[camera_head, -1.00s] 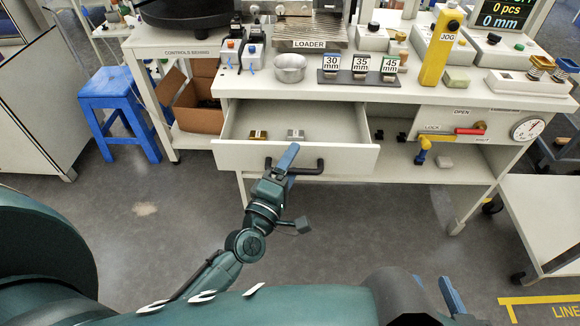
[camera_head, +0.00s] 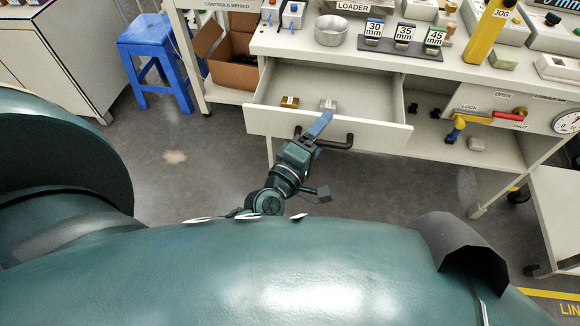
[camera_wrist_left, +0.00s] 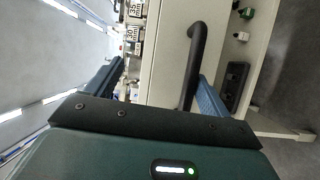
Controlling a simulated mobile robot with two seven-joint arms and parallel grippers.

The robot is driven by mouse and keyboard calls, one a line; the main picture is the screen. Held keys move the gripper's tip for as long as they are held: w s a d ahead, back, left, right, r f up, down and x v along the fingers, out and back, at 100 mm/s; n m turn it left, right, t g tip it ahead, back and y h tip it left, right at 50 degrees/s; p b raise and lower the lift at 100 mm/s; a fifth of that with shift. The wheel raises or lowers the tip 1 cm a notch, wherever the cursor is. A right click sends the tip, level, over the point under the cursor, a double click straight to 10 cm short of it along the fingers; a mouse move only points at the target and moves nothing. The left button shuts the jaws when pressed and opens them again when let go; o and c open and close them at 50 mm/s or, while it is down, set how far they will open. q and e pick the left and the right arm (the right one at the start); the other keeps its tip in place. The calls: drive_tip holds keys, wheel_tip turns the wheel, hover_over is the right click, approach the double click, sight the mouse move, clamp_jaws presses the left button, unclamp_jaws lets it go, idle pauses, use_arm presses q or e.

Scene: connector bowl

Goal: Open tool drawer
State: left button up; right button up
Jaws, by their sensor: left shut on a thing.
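The tool drawer (camera_head: 330,127) under the white bench is pulled out, and its inside shows from above. A brass block (camera_head: 289,102) and a grey metal block (camera_head: 327,105) lie in it. My left gripper (camera_head: 319,127) is at the drawer's front, shut on the dark bar handle (camera_head: 342,144). In the left wrist view the handle (camera_wrist_left: 194,55) runs between the two blue fingers, close to the right one. The exact contact is partly hidden. My right gripper does not show.
A metal bowl (camera_head: 331,31) and a rack of labelled pieces (camera_head: 400,46) stand on the bench above. A valve with a red lever (camera_head: 481,115) is right of the drawer. A blue stool (camera_head: 152,55) and a cardboard box (camera_head: 232,65) are at the left. Floor before the drawer is clear.

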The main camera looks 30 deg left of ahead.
use_arm(q)
drive_tip(key=shift+s+a+r, duration=0.55)
drive_tip(key=shift+s+r, duration=0.05)
drive_tip(key=shift+s, duration=0.15)
drive_tip(key=shift+c, duration=0.5)
drive_tip(key=shift+s+a+f, duration=0.1)
drive_tip(key=shift+s+f, duration=0.1)
drive_tip(key=shift+s, duration=0.55)
drive_tip(key=shift+s+f, duration=0.15)
drive_tip(key=shift+s, duration=0.55)
drive_tip(key=shift+s+b, duration=0.35)
drive_tip(key=shift+s, duration=0.4)
drive_tip(key=c, duration=0.5)
drive_tip(key=s, duration=0.2)
drive_tip(key=s+f, duration=0.1)
drive_tip(key=s, duration=0.1)
drive_tip(key=s+b, duration=0.1)
drive_tip(key=s, duration=0.2)
drive_tip(key=shift+a+f, duration=0.35)
